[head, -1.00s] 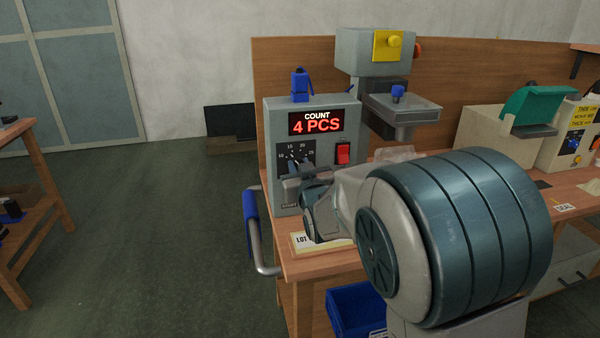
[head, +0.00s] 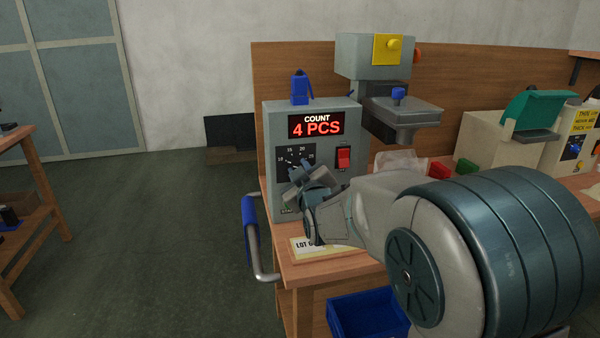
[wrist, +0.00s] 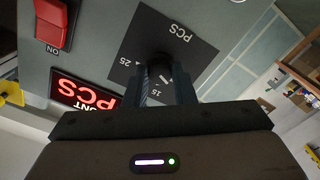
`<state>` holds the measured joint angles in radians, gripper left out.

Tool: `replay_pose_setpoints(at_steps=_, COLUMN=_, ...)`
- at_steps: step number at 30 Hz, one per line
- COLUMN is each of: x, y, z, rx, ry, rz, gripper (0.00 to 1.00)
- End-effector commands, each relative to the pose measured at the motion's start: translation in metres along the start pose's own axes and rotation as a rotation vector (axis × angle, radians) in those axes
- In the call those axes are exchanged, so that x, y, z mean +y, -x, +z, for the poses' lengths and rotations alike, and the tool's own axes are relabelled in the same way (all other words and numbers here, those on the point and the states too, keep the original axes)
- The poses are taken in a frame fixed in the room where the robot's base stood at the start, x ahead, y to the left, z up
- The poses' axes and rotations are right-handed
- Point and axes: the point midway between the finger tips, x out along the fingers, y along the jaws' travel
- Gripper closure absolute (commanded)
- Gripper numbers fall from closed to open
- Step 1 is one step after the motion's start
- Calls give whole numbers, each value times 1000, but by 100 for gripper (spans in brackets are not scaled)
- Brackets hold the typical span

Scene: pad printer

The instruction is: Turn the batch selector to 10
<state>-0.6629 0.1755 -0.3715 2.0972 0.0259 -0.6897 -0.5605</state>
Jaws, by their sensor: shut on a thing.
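The batch selector is a dark knob (wrist: 158,66) on a black dial plate (head: 284,157). White numbers, among them 10, 15, 20 and 25, run around it. My gripper (head: 298,172) is shut on the knob; its fingers straddle it in the wrist view (wrist: 159,82). The jaws sit tilted in the head view. They hide much of the knob and the lower dial, so I cannot tell which number its mark faces. The red display (head: 316,125) above reads COUNT 4 PCS.
A red rocker switch (head: 344,158) sits right of the dial. The pad printer's tray (head: 405,112) juts out at the upper right. A blue-gripped handle (head: 250,225) sticks out at the bench's left edge. A blue bin (head: 365,315) is below.

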Motion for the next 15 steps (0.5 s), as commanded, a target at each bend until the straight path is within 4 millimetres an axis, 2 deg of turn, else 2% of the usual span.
replay_pose_setpoints(at_steps=9, x=0, y=0, z=0, rx=0, ry=1, rz=-1, gripper=100)
replay_pose_setpoints(at_steps=10, x=0, y=0, z=0, rx=0, ry=1, rz=-1, gripper=69)
replay_pose_setpoints(at_steps=11, x=0, y=0, z=0, rx=0, ry=1, rz=-1, gripper=60)
replay_pose_setpoints(at_steps=12, x=0, y=0, z=0, rx=0, ry=1, rz=-1, gripper=55)
replay_pose_setpoints(at_steps=15, x=0, y=0, z=0, rx=0, ry=1, rz=-1, gripper=55)
